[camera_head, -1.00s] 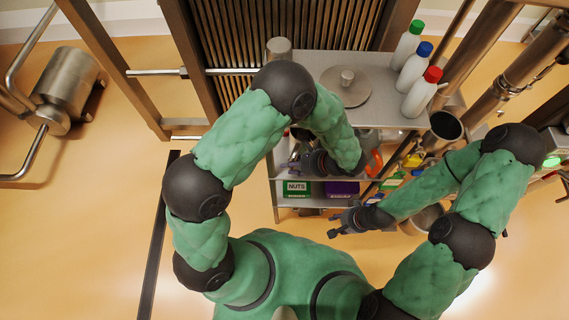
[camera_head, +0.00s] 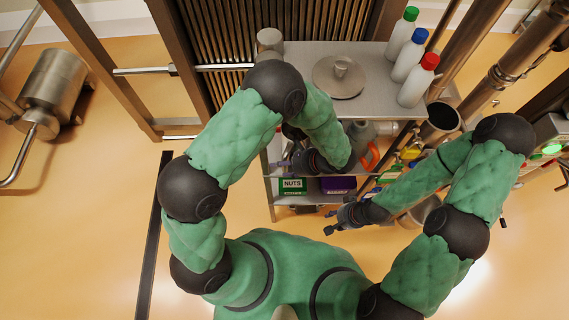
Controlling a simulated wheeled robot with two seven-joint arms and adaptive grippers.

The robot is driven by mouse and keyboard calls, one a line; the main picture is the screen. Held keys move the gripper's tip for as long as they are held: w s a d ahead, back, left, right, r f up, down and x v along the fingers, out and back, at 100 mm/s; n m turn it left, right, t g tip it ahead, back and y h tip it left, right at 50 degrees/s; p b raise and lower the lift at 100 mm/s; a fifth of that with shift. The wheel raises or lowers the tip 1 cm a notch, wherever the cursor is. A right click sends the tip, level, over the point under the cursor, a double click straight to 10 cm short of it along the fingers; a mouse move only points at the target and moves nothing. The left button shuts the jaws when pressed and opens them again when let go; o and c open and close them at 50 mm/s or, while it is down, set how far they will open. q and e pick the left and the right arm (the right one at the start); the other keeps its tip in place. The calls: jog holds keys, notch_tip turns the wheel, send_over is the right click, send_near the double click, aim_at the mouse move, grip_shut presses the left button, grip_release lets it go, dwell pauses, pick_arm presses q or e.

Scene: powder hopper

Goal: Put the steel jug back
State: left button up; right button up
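A grey jug-like vessel (camera_head: 360,131) with an orange handle (camera_head: 371,156) stands on the middle level of the shelf rack, partly hidden by the top shelf and my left forearm; I cannot tell for sure that it is the steel jug. A small steel cylinder (camera_head: 270,41) stands at the top shelf's left back corner. My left gripper (camera_head: 285,166) reaches into the middle level, left of the orange handle; its fingers are too hidden to read. My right gripper (camera_head: 328,222) is open and empty in front of the rack, low and right of centre.
The top shelf (camera_head: 385,98) holds a round steel lid (camera_head: 339,77) and bottles with green, blue and red caps (camera_head: 418,80). Below are a green NUTS box (camera_head: 292,186) and a purple box (camera_head: 338,185).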

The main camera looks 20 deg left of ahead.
pick_arm(q)
jog(key=shift+d+r, duration=0.15)
jog(key=shift+r, duration=0.1)
jog(key=p+v, duration=0.2)
jog(key=v, duration=0.9)
jog(key=shift+d+r, duration=0.2)
jog(key=shift+r, duration=0.05)
dwell(1.1)
